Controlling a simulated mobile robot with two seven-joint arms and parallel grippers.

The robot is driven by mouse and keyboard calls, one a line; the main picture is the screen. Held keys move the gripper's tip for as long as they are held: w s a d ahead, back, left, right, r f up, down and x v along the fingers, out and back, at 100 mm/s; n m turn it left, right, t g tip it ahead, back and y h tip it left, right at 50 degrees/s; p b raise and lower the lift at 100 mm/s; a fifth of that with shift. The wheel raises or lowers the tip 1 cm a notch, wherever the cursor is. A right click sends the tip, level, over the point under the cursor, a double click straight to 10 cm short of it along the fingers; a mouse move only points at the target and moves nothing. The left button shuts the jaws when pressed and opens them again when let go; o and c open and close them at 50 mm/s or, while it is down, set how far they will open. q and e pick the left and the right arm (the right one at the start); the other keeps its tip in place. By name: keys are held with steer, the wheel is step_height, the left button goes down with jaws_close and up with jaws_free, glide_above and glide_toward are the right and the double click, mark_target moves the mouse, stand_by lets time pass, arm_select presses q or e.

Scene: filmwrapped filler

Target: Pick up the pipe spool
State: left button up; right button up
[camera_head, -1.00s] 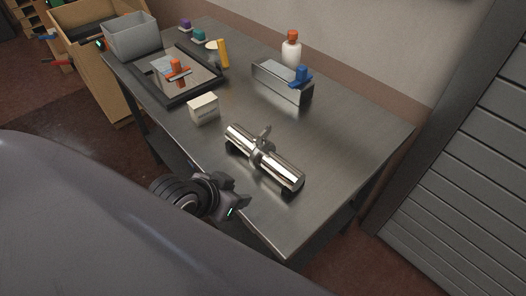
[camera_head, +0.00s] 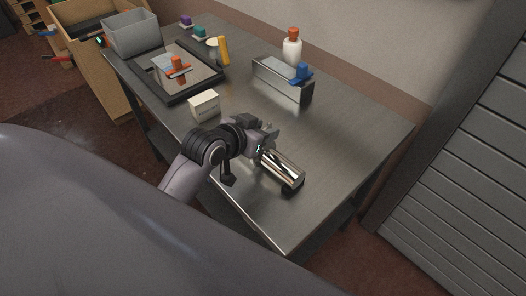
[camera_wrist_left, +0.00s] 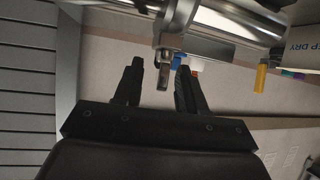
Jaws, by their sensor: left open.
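The pipe spool (camera_head: 284,169) is a shiny metal cylinder lying on the metal table. My left arm and gripper hide its left half in the head view. The fingers look apart from the stem on both sides. My right gripper is not in view.
A white box (camera_head: 206,104) stands close left of my gripper. A dark tray (camera_head: 178,92) with an orange-handled tool lies farther back. A metal bracket (camera_head: 281,84) with a blue clamp and a white bottle (camera_head: 292,48) stand near the wall. The table's right end (camera_head: 355,135) is clear.

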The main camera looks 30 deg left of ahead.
arm_select(q)
steer(key=shift+x, duration=1)
steer(key=shift+c, duration=0.4)
jaws_close()
steer(key=shift+r, duration=0.15)
stand_by(0.4)
